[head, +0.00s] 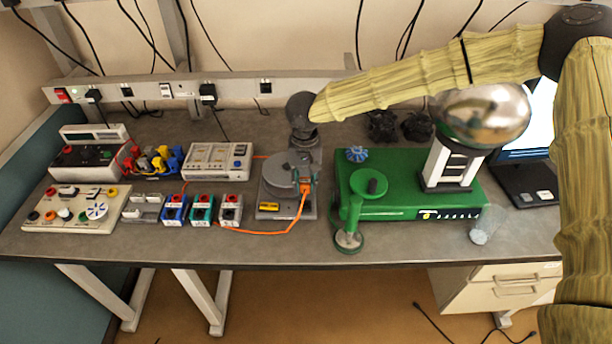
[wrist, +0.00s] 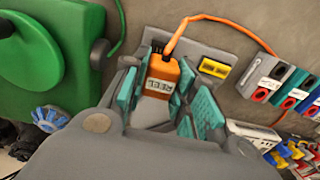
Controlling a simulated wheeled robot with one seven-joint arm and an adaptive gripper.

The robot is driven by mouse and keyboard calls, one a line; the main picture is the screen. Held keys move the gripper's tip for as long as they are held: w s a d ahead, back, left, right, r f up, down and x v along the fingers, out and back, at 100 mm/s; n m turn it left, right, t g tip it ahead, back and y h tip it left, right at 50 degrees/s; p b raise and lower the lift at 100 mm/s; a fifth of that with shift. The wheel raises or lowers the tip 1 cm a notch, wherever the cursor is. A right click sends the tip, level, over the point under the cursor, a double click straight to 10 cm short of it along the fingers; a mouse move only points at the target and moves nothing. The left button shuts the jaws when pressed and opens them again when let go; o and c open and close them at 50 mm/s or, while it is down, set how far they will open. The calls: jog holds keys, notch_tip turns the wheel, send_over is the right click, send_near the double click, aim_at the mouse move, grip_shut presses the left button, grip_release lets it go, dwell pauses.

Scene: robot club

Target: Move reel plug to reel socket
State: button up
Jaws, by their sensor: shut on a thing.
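The orange reel plug (wrist: 163,72), with a white REEL label, sits between the teal pads of my gripper (wrist: 158,92) in the wrist view. My gripper is shut on it. In the head view the plug (head: 306,188) shows at the right edge of my gripper, over a grey base plate (head: 272,214). Whether plug and plate touch, I cannot tell. An orange cable (head: 270,233) runs from the plug left toward a grey socket box (head: 230,208). The wrist view shows this box (wrist: 268,78) too; its label is too small to read. I cannot tell which socket is the reel socket.
A yellow block (wrist: 214,68) lies on the plate. Blue (head: 175,210) and teal (head: 202,209) socket boxes stand left of the grey box. A green machine (head: 400,172) with a metal dome stands close on the right. Bare bench lies along the front edge.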

aim_at(305, 194)
jog(key=shift+s+a+f+b, duration=0.1)
jog(key=shift+s+f+b, duration=0.1)
jog(key=shift+s+b, duration=0.2)
jog(key=shift+w+f+b, duration=0.3)
jog(key=shift+f+b, duration=0.1)
jog(key=shift+f, duration=0.2)
jog(key=shift+w+f+b, duration=0.3)
jog(key=shift+f+b, duration=0.05)
jog(key=shift+f, duration=0.2)
jog(key=shift+s+f+b, duration=0.25)
jog(key=shift+s+b, duration=0.05)
jog(key=shift+b, duration=0.2)
jog(key=shift+w+f+b, duration=0.15)
jog(key=shift+f+b, duration=0.55)
jog(key=shift+f, duration=0.05)
jog(key=shift+f+b, duration=0.15)
jog(key=shift+b, duration=0.15)
jog(key=shift+p, duration=2.15)
jog(key=shift+f+p, duration=0.45)
jog(key=shift+f, duration=0.05)
dwell(0.7)
jog(key=shift+f+p, duration=0.1)
jog(key=shift+p, duration=0.65)
dwell(0.8)
